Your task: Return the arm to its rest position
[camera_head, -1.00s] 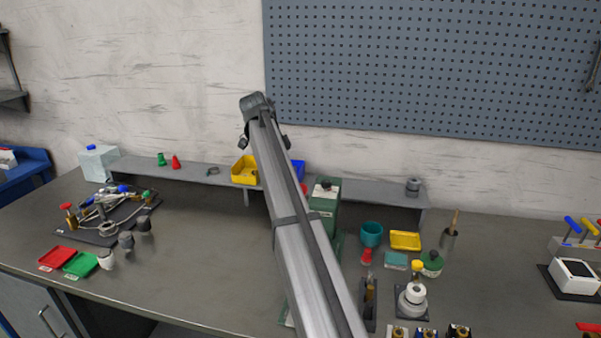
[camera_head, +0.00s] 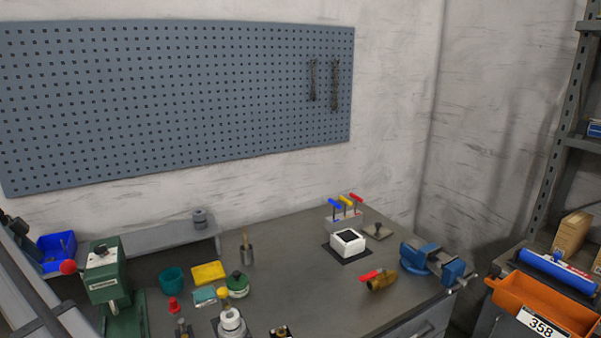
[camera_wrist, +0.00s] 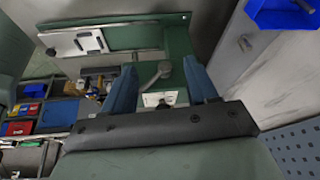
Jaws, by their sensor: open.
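My gripper (camera_wrist: 160,82) shows in the wrist view as two blue fingers spread apart, with nothing held between them. Beyond the fingers is a green machine (camera_wrist: 178,50) with a grey lever and a white label; I cannot tell the exact gap to it. In the head view my arm (camera_head: 30,285) crosses the lower left corner, beside a green press (camera_head: 104,272) with a red knob. Most of the arm is outside that view, and the fingers cannot be made out there.
A blue bin (camera_head: 57,250) and grey shelf (camera_head: 170,236) stand near the arm. A teal cup (camera_head: 172,280) and yellow tray (camera_head: 208,272) are on the bench. A blue vise (camera_head: 437,265) stands at the right end. The bench middle (camera_head: 300,285) is mostly clear.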

